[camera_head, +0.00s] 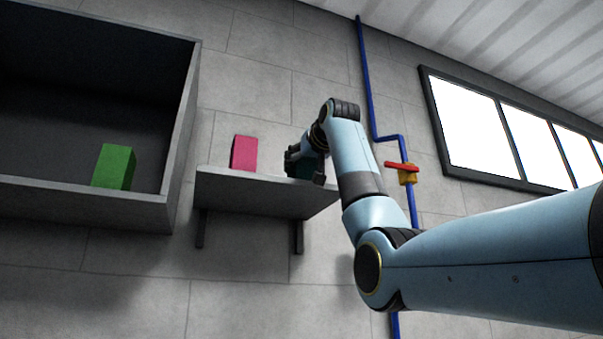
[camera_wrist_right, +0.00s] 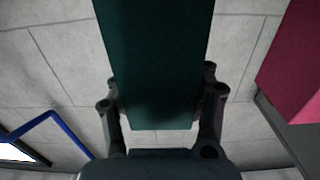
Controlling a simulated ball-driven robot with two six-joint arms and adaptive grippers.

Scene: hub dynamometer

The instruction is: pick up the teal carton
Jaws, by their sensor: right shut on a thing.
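The teal carton (camera_head: 303,167) stands at the right end of a grey wall shelf (camera_head: 262,194) in the head view, mostly hidden by my right gripper (camera_head: 308,163). In the right wrist view the dark teal carton (camera_wrist_right: 155,60) fills the middle, between the two fingers of my right gripper (camera_wrist_right: 163,105). The gripper is shut on the carton. I cannot tell whether the carton rests on the shelf or is just above it. My left gripper is not in view.
A pink carton (camera_head: 244,153) stands on the shelf to the left. A green carton (camera_head: 114,167) sits in an open grey wall cabinet (camera_head: 100,197) further left. A blue pipe (camera_head: 368,85) with a red-handled valve (camera_head: 405,171) runs down the wall just right of my right gripper.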

